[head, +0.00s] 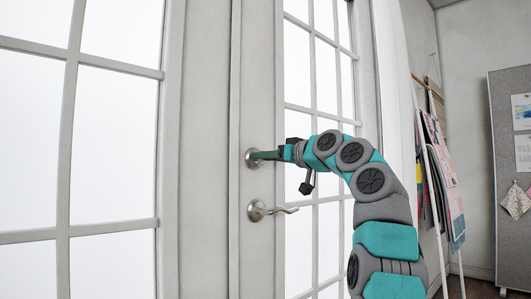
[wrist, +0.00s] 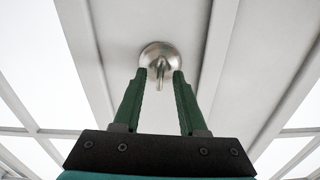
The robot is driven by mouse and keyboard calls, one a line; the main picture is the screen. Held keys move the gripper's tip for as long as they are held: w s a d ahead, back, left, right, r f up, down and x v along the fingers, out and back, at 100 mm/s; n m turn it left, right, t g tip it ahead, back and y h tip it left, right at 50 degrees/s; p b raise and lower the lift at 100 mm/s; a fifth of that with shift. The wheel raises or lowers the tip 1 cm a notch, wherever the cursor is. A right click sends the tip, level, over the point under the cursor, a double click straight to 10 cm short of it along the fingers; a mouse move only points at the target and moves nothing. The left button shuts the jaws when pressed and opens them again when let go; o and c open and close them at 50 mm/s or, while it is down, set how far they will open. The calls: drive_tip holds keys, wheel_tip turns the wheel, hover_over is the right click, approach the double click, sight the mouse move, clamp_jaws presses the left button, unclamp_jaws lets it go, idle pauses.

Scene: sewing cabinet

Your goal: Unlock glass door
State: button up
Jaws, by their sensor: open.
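The glass door (head: 262,115) is white with gridded panes and looks closed in the head view. Its lock (head: 250,158) is a round metal plate above the lever handle (head: 258,210). In the wrist view the lock (wrist: 160,56) shows a small thumb-turn (wrist: 161,72), pointing down toward my gripper in the picture. My gripper (wrist: 160,80) is open, with its green fingertips on either side of the thumb-turn. I cannot tell whether they touch it. In the head view my gripper (head: 256,155) is at the lock and partly covers it.
The lever handle sticks out to the right, just below my gripper. A rack with hanging papers and fabric (head: 440,175) stands at the right. A grey pin board (head: 508,150) is at the far right.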

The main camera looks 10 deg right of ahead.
drive_tip(key=shift+w+a, duration=0.1)
drive_tip(key=shift+w, duration=0.1)
clamp_jaws()
idle(0.4)
